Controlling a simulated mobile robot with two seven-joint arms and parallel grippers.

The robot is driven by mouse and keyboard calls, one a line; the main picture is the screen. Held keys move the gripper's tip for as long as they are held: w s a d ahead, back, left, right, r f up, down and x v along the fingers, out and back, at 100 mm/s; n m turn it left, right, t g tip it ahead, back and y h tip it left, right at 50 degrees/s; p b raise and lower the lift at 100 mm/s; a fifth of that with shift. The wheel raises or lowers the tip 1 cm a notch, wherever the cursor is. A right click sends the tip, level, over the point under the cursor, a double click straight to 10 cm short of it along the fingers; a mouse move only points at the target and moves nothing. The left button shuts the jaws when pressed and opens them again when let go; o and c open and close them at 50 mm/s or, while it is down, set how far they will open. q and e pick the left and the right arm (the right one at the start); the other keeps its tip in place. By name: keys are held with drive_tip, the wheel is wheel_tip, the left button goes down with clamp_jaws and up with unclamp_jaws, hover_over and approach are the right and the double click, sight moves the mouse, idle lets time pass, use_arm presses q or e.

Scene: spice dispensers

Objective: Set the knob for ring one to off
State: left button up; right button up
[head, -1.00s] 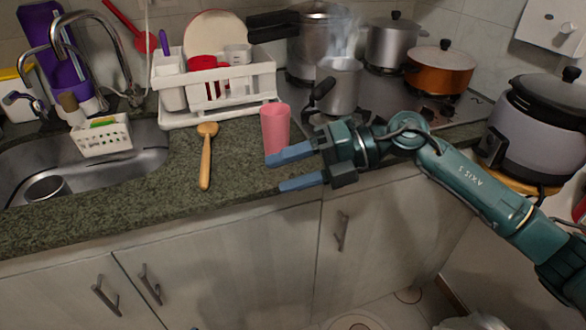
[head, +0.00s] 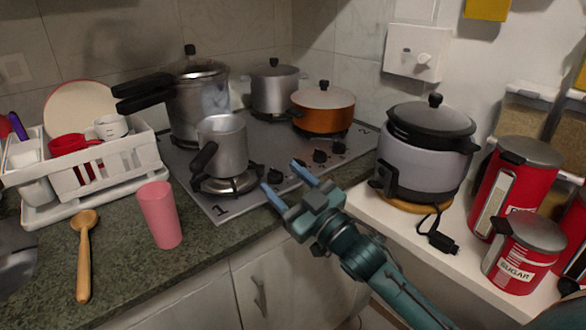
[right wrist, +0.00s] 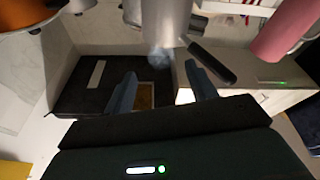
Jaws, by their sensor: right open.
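The stove top (head: 205,195) has a "1" printed at its front left corner. A grey saucepan (head: 222,150) stands on the ring nearest that number. A black knob (head: 275,176) is nearest to this ring, at the stove's front edge. In the right wrist view the open fingers (right wrist: 160,72) point toward the saucepan (right wrist: 168,18). My left gripper is not in view.
The saucepan's black handle (head: 203,158) reaches toward the front left of the stove. A pink cup (head: 160,215) and a wooden spoon (head: 84,255) are on the counter. A rice cooker (head: 425,150) stands right of my gripper, and red canisters (head: 518,255) stand farther right.

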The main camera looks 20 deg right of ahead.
sight(279, 178)
drive_tip(key=d+f+m+g+h, duration=0.2)
drive_tip(key=d+f+m+h, duration=0.25)
drive_tip(key=f, duration=0.25)
drive_tip(key=shift+m+y, duration=0.35)
drive_tip(key=x, duration=1.2)
drive_tip(key=shift+w+d, duration=0.15)
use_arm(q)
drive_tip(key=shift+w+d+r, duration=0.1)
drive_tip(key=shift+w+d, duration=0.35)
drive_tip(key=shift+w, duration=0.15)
use_arm(e)
drive_tip(key=c, duration=1)
drive_tip(key=shift+o, duration=0.2)
drive_tip(key=shift+r+n+g+y+p, duration=0.3)
drive_tip(key=shift+n+y, duration=0.2)
drive_tip(key=shift+y, duration=0.2)
drive_tip(key=shift+d+f+n+y, duration=0.1)
drive_tip(key=shift+f+n+y, duration=0.05)
drive_tip(key=shift+n+y, duration=0.15)
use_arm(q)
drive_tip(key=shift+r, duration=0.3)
use_arm(e)
drive_tip(key=shift+f, duration=0.1)
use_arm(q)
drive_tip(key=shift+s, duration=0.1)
